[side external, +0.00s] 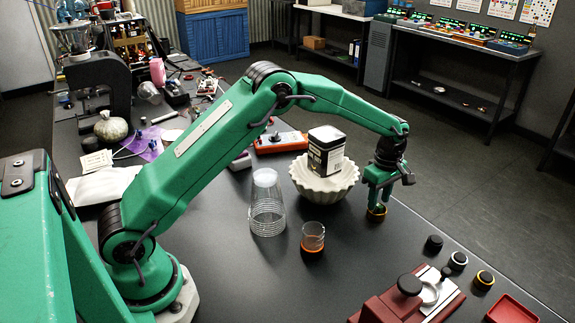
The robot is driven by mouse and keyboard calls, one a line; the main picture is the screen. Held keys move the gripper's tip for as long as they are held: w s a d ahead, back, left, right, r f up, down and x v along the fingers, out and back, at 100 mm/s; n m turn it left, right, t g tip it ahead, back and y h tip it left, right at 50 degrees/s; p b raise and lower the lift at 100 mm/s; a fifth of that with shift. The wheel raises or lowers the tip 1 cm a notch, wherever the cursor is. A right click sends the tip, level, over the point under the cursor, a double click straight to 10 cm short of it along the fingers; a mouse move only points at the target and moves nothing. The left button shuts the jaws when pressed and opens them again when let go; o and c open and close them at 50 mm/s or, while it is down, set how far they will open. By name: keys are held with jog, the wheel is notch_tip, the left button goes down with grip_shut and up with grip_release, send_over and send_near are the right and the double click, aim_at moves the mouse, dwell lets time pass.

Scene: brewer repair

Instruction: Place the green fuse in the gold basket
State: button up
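My gripper (378,196) points straight down near the far right edge of the black table, to the right of the white fluted bowl. A small dark round piece with a gold rim (377,212) is right at its fingertips, with a greenish patch on top. I cannot tell whether this piece is held or stands on the table, or whether the green is the fuse. Another dark round piece with a gold rim (484,280) stands at the lower right, which may be the gold basket. The fingers are too small to show whether they are open or shut.
The fluted bowl (325,183) holds a black-and-white tin (326,150). A stack of clear cups (266,205) and a small glass (313,240) stand nearby. A black piece (433,243), a silver-rimmed piece (458,261), a dark red stand (390,305) and a red tray (512,310) are at the lower right.

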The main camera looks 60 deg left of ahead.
aim_at(378, 205)
jog(key=shift+r, duration=3.05)
jog(key=shift+r, duration=0.1)
jog(key=shift+s+a+r, duration=0.1)
jog(key=shift+s+r, duration=0.05)
jog(key=shift+r, duration=0.05)
jog(key=s+a+r+m+t, duration=0.3)
jog(key=s+r+m, duration=0.6)
jog(key=s+r, duration=0.7)
jog(key=s+a+f+m+t, duration=0.1)
jog(key=s+m, duration=0.3)
jog(key=s, duration=0.5)
jog(key=s+a+f+m+t, duration=0.1)
jog(key=s+m, duration=0.4)
jog(key=s, duration=0.5)
jog(key=shift+s+a+t, duration=0.15)
jog(key=shift+t, duration=0.15)
